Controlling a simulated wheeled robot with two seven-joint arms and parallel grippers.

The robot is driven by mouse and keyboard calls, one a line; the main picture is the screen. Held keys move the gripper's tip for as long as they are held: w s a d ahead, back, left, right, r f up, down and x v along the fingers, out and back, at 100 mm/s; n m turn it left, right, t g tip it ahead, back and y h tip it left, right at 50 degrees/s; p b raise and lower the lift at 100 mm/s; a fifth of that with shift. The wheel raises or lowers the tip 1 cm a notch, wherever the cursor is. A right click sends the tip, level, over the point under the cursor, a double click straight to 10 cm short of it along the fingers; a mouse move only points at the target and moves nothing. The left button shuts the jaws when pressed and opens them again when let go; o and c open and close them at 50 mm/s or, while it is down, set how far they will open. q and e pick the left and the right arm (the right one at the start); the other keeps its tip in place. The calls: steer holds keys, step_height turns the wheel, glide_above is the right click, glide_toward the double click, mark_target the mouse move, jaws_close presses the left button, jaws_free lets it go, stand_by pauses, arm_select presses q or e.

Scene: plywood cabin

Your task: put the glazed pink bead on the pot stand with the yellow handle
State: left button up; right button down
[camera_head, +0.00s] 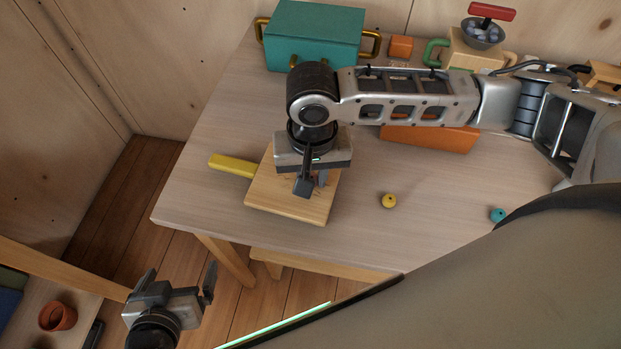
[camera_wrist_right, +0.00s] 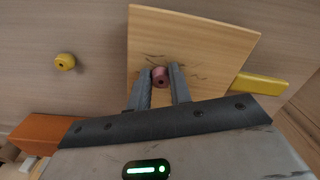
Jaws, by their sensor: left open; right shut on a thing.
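The pot stand (camera_head: 290,205), a square wooden board with a yellow handle (camera_head: 233,166), lies on the table near its left front corner. My right gripper (camera_head: 312,190) points down over the board. In the right wrist view my right gripper (camera_wrist_right: 160,82) is shut on the pink bead (camera_wrist_right: 160,76), with the pot stand (camera_wrist_right: 200,35) right behind the bead. I cannot tell whether the bead touches the board. In the head view the bead is hidden by the gripper. My left gripper (camera_head: 180,283) is open and empty, off the table at lower left.
A yellow bead (camera_head: 389,201) and a teal bead (camera_head: 498,215) lie on the table to the right. A teal box (camera_head: 314,35), an orange block (camera_head: 430,137) and a small orange cube (camera_head: 401,47) stand further back. A terracotta pot (camera_head: 57,316) sits on a low shelf at lower left.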

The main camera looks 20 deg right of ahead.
steer(key=c, duration=1.3)
jaws_free()
step_height(320, 180, up, 12)
steer(key=shift+r+p, duration=0.15)
steer(key=shift+p, duration=0.6)
